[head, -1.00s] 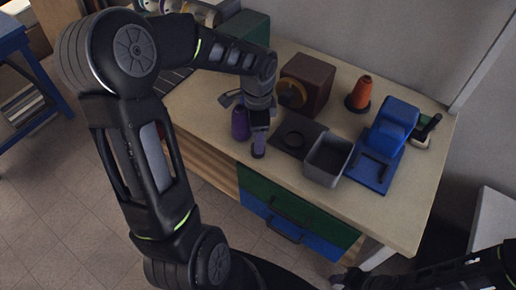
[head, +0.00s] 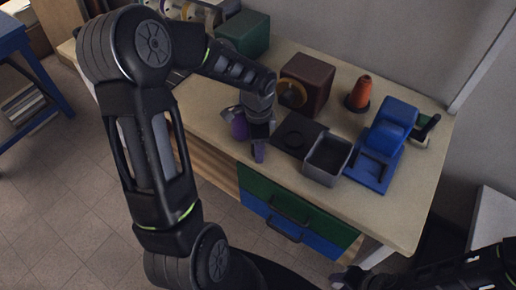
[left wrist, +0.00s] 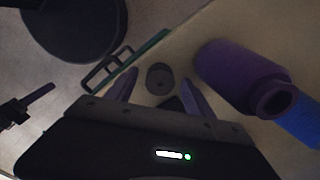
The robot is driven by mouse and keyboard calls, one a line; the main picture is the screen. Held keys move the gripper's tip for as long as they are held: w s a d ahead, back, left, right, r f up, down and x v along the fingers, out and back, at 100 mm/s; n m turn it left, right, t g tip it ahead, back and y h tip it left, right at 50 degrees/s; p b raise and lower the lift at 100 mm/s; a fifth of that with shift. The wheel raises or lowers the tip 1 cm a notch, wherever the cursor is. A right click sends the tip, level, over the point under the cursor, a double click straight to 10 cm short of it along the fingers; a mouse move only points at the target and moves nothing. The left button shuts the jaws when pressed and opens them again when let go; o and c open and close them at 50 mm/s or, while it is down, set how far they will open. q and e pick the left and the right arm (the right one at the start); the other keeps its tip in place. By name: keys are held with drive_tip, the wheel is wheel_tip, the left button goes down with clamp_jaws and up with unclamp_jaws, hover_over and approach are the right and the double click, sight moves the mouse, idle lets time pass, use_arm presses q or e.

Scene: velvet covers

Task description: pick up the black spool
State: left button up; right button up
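The black spool (left wrist: 160,78) shows in the left wrist view as a small dark round piece with a centre hole, on the pale tabletop. It lies between and just beyond the two fingertips of my left gripper (left wrist: 158,88), which is open and not touching it as far as I can tell. In the head view my left gripper (head: 258,140) is over the table's front edge beside a purple spool (head: 239,124), and I cannot make out the black spool there. My right gripper (head: 348,279) is low at the bottom right, away from the table; its fingers are unclear.
The purple spool (left wrist: 240,75) lies close right of the fingers in the wrist view. Right of my left gripper are a dark mat (head: 286,146) and a grey bin (head: 325,178). Behind stand a brown box (head: 312,85), an orange cone (head: 361,92) and a blue device (head: 388,130).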

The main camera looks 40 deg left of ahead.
use_arm(q)
clamp_jaws()
idle(0.4)
drive_tip(key=shift+r, duration=0.1)
wheel_tip(320, 180, up, 10)
drive_tip(key=shift+b, duration=0.3)
